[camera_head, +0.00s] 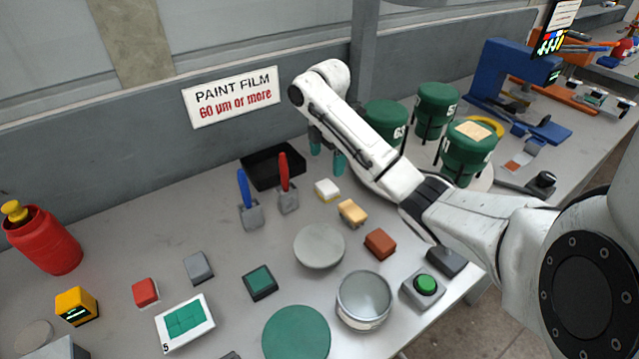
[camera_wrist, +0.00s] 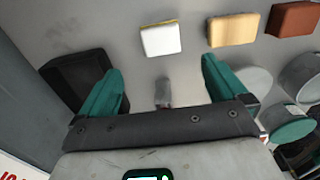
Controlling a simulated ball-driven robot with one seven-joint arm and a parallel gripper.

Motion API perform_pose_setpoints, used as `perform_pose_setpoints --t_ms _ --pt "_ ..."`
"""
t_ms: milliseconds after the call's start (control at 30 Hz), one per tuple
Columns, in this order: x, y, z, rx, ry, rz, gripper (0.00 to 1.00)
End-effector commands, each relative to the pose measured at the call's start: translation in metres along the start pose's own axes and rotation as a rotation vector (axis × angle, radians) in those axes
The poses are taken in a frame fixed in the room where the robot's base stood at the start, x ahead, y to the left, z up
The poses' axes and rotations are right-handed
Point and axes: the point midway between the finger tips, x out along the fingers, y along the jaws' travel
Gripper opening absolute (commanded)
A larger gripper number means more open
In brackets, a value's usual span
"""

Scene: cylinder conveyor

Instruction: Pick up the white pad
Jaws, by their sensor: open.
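The white pad (camera_head: 327,188) is a small block with a yellowish side, lying on the grey table (camera_head: 230,300). My gripper (camera_head: 327,160) shows teal fingers behind and above the pad in the head view.
A yellow block (camera_head: 352,212) and a brown block (camera_head: 380,243) lie right of the pad. A black tray (camera_head: 262,172), a blue-handled tool (camera_head: 246,200) and a red-handled tool (camera_head: 287,185) are to its left. Green numbered cylinders (camera_head: 437,105) stand to the right.

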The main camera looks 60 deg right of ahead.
Motion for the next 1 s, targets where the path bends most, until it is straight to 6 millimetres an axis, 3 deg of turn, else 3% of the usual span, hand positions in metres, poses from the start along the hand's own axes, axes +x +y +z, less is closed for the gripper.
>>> perform_pose_setpoints --t_ms 233,567,800,1000 --pt "0.035 -0.001 -0.001 0.000 0.003 -0.003 0.99" --pt "0.065 -0.002 0.001 0.000 0.000 -0.004 0.99" --pt "0.098 -0.002 0.002 0.000 0.000 -0.003 0.99" --pt "0.107 -0.002 0.002 -0.001 0.000 -0.001 0.99"
